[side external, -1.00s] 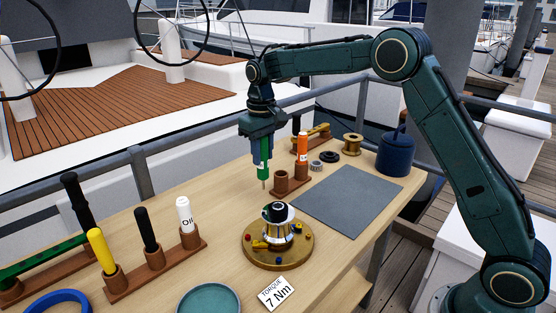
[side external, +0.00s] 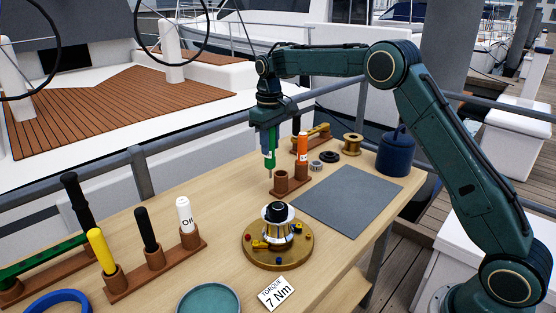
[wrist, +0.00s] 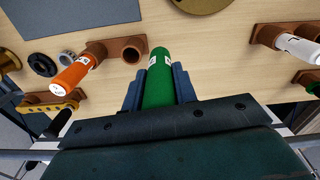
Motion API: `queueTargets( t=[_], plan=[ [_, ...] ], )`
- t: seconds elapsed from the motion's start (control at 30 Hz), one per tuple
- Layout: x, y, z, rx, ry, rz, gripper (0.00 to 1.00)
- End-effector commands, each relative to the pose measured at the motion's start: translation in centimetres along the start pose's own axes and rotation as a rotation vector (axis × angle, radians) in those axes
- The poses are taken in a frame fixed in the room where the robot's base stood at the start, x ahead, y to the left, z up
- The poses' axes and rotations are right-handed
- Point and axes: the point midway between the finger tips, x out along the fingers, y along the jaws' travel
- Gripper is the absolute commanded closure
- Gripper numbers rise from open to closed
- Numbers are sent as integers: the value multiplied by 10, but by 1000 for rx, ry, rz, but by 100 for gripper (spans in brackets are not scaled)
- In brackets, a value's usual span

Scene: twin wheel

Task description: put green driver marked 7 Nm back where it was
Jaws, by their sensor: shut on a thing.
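The green driver (side external: 270,157) hangs upright in my gripper (side external: 269,147), its thin shaft pointing down. My gripper is shut on its handle, which also shows between the fingers in the wrist view (wrist: 158,85). A brown two-cup holder (side external: 291,186) stands on the table just right of the driver tip. Its left cup is empty; the orange driver (side external: 302,150) stands in its right cup. In the wrist view the empty cup (wrist: 133,52) is just left of the green handle. The driver's tip appears slightly above and left of the empty cup. The number on its label is too small to read.
A brass winch on a round base (side external: 278,245) stands in front, near a "TORQUE 7 Nm" card (side external: 276,293). A grey mat (side external: 347,200) lies right of the holder. A rack (side external: 155,262) with yellow, black and white-handled tools stands at left. A blue pot (side external: 396,152) is at back right.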

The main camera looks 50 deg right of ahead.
Motion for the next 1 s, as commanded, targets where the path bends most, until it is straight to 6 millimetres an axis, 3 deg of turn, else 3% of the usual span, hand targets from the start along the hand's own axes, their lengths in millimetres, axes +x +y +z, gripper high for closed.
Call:
queueTargets(
  t=[0.2,0.4,0.67,1.0],
  plan=[
    [0,44,-8,-87,2,1,100],
    [-1,64,-10,-134,2,1,100],
    [3,66,-10,-143,0,0,100],
    [36,66,-10,-142,0,0,100]
  ],
)
